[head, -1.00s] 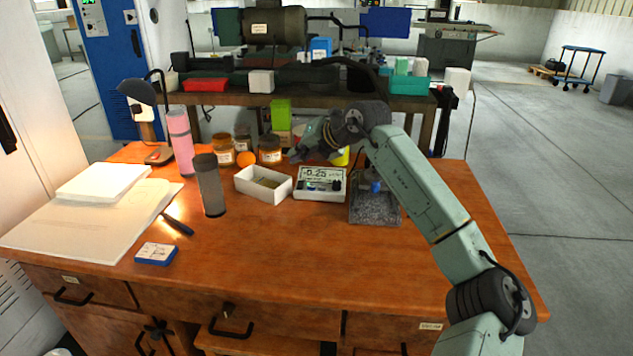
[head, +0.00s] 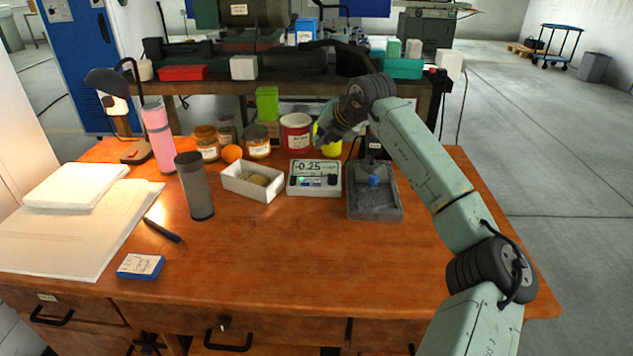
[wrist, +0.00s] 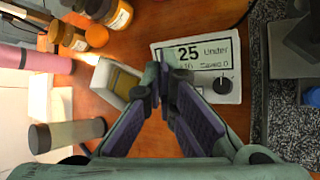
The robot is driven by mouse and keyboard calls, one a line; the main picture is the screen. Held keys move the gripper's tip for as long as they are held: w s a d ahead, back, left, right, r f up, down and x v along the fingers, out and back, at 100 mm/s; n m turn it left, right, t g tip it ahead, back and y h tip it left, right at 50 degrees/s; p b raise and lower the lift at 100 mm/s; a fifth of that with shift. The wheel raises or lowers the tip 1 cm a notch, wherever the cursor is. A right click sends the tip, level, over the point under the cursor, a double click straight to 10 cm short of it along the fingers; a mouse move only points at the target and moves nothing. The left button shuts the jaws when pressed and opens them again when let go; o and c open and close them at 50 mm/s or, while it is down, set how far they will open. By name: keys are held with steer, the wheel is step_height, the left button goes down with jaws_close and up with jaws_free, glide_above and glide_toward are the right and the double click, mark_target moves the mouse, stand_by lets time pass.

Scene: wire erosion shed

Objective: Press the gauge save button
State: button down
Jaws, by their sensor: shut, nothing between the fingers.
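The gauge (head: 315,187) is a white box with a screen reading -0.25, standing on the wooden desk. In the wrist view the gauge (wrist: 235,62) shows "25", "Under" and "Saved 0", with a dark round knob (wrist: 222,84) below the screen. Small controls (head: 303,181) show on its front in the head view; I cannot tell which is the save button. My gripper (head: 323,143) is above and behind the gauge in the head view. In the wrist view my gripper (wrist: 163,72) has its fingertips together, empty, covering the gauge's lower left part.
A white open box (head: 234,190) stands just left of the gauge, and a grey stone stand (head: 375,212) just right. Behind are jars (head: 207,142), an orange ball (head: 231,153) and a red tin (head: 296,133). A dark cylinder (head: 195,190) stands farther left.

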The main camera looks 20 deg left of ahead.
mark_target(320, 181)
steer(key=shift+f+b, duration=2.6)
steer(key=shift+f, duration=1.8)
steer(key=shift+f, duration=0.15)
steer(key=shift+f+b, duration=0.3)
steer(key=shift+b, duration=0.05)
steer(key=shift+f+b, duration=0.3)
steer(key=shift+f, duration=0.1)
steer(key=shift+r+p, duration=0.45)
steer(key=shift+r, duration=0.35)
steer(key=shift+r+p, duration=1.45)
steer(key=shift+r, duration=1.1)
